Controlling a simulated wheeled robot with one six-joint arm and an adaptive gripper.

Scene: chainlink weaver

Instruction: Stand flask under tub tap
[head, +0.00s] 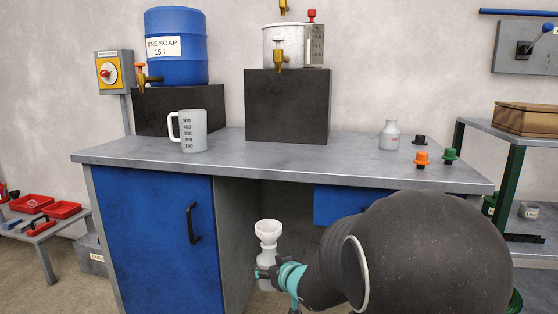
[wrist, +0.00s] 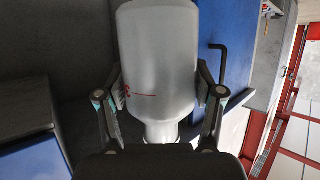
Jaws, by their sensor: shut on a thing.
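My gripper (head: 268,272) is shut on a white flask (head: 267,255), below the counter top in front of the open bay. The flask looks upright, with a wide funnel-like white piece (head: 268,229) on top. In the wrist view the flask (wrist: 158,65) appears neck down, with red marks on its side. One finger of my gripper (wrist: 160,90) lies on each side of it. The metal tub (head: 284,46) stands on a dark block, its brass tap (head: 279,60) at the front. A similar white flask (head: 389,135) stands on the counter at the right.
The counter (head: 290,147) is clear in front of the tub's block (head: 287,105). A measuring jug (head: 190,131) and a blue soap drum (head: 176,65) are at the left. Orange, black and green caps (head: 422,158) lie at the right. A blue door (head: 155,235) flanks the bay.

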